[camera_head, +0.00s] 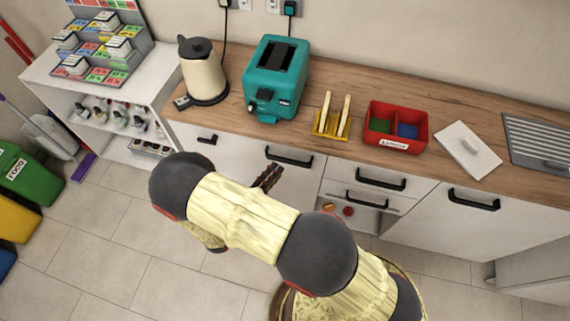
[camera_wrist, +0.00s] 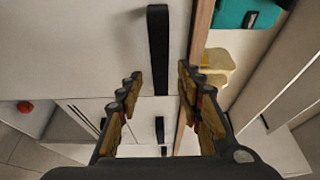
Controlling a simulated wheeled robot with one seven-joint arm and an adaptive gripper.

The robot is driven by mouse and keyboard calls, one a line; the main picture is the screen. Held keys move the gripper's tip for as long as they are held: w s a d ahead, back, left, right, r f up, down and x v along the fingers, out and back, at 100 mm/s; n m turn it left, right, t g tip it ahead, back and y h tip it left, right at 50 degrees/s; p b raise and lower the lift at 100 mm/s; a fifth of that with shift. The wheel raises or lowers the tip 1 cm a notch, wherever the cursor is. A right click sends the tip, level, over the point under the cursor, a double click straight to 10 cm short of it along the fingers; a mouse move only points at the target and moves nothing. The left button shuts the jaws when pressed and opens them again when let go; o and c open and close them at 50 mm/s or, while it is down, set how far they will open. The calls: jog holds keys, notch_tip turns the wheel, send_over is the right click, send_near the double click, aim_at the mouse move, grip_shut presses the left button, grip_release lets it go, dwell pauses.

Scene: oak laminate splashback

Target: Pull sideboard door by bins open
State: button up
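The white sideboard has a left door with a short dark handle (camera_head: 207,139), the one nearest the bins. To its right is another white front with a long black handle (camera_head: 290,157). Both fronts look shut, though my arm hides their lower parts. My gripper (camera_head: 268,177) is just in front of the long black handle, slightly left of it and low. In the wrist view my gripper (camera_wrist: 160,92) has its fingers apart, with nothing between the tips. A long black handle (camera_wrist: 158,50) lies ahead, in line with the gap; contact cannot be seen.
The wooden worktop (camera_head: 345,90) carries a kettle (camera_head: 203,75), teal toaster (camera_head: 275,80) and red box (camera_head: 395,125). Drawers (camera_head: 370,180) lie right of my gripper. Tiled floor is open at left.

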aim_at(287, 162)
jog(key=b+x, duration=0.1)
jog(key=x, duration=0.4)
jog(key=shift+w+d, duration=0.25)
jog(key=shift+c, duration=1.4)
grip_shut()
